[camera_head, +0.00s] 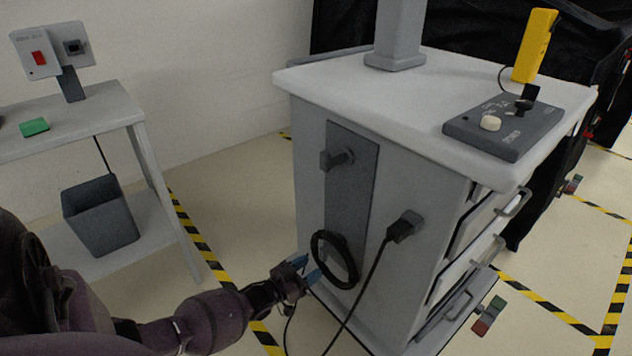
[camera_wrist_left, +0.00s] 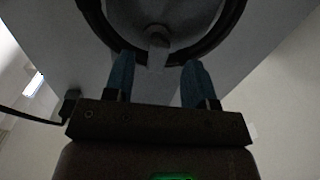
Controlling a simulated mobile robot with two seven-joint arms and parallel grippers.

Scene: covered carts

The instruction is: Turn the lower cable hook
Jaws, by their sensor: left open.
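The lower cable hook (camera_wrist_left: 157,42) shows in the left wrist view as a grey peg on a round base, its end toward the space between my fingers. A black coiled cable (camera_head: 352,270) hangs around it against the dark plate on the cart's side; the coil also shows in the wrist view (camera_wrist_left: 222,32). In the head view I cannot make out the lower hook. The upper hook (camera_head: 338,158) sticks out higher on the plate. My left gripper (camera_head: 307,269) has blue fingers, open, at the coil's left edge. My right gripper is not in view.
A plugged black cable (camera_head: 402,228) hangs down the cart's side right of the coil. The cart (camera_head: 430,85) carries a control box (camera_head: 515,128) with a yellow handset (camera_head: 535,45). A side table (camera_head: 75,125) with a grey bin (camera_head: 100,215) stands left. Floor between is clear.

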